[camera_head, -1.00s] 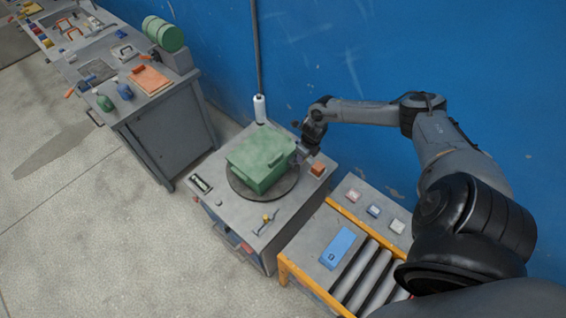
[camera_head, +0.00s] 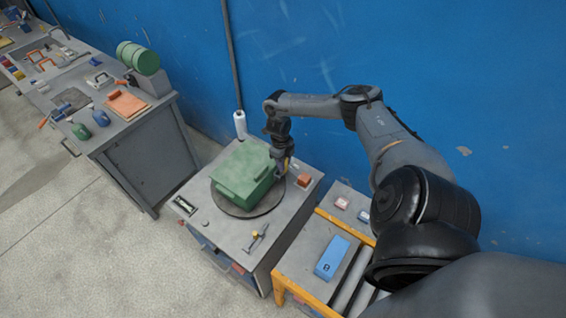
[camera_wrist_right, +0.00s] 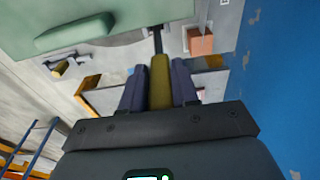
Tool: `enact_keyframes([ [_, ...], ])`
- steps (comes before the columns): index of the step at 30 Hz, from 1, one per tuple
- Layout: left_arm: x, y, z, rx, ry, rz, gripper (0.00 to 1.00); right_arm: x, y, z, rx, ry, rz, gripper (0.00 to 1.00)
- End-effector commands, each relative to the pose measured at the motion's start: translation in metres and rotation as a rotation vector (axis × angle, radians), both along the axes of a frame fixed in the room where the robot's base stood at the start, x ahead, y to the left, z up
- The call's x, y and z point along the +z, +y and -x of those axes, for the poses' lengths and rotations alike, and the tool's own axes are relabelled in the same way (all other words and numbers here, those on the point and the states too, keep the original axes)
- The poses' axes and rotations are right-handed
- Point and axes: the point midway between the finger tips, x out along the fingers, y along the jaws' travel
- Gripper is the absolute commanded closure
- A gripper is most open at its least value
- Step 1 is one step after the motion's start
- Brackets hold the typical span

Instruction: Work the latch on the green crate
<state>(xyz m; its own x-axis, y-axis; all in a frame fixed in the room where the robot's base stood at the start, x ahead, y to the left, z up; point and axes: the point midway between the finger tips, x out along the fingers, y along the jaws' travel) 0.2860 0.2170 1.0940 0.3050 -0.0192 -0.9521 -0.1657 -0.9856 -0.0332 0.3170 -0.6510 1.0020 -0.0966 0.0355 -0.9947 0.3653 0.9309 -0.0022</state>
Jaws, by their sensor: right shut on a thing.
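The green crate (camera_head: 243,175), lid closed, sits on a dark round turntable (camera_head: 232,208) on a grey bench. Its edge also shows at the upper left of the right wrist view (camera_wrist_right: 110,25). My right gripper (camera_head: 286,170) points down beside the crate's right side. In the right wrist view its two dark fingers are shut on a yellow handle (camera_wrist_right: 160,82) with a thin dark rod beyond it. I cannot tell whether the rod touches the crate. The latch cannot be made out. My left gripper is not in view.
An orange block (camera_head: 304,180) lies right of the turntable. A small tool with a yellow part (camera_head: 257,236) lies at the bench front. A white roll (camera_head: 240,124) stands behind. A roller conveyor with a blue box (camera_head: 332,258) is at right, the blue wall behind.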

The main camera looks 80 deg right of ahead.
Motion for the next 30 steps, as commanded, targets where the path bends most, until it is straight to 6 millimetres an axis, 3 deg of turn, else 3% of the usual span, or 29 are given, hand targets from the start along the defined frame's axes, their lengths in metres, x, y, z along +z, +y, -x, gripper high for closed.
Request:
enact_keyframes([
  [1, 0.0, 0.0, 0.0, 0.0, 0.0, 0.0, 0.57, -0.001, 0.002, -0.001, 0.003, -0.002, -0.004, 0.66],
  [5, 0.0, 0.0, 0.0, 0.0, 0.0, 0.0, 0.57, -0.001, 0.002, -0.001, 0.002, -0.001, -0.003, 0.49],
  [17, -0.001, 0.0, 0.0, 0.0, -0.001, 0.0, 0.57, 0.006, 0.0, -0.001, 0.003, -0.002, 0.0, 0.49],
  [30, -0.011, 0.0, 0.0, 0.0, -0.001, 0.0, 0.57, 0.073, -0.002, -0.008, 0.003, -0.003, 0.0, 0.49],
])
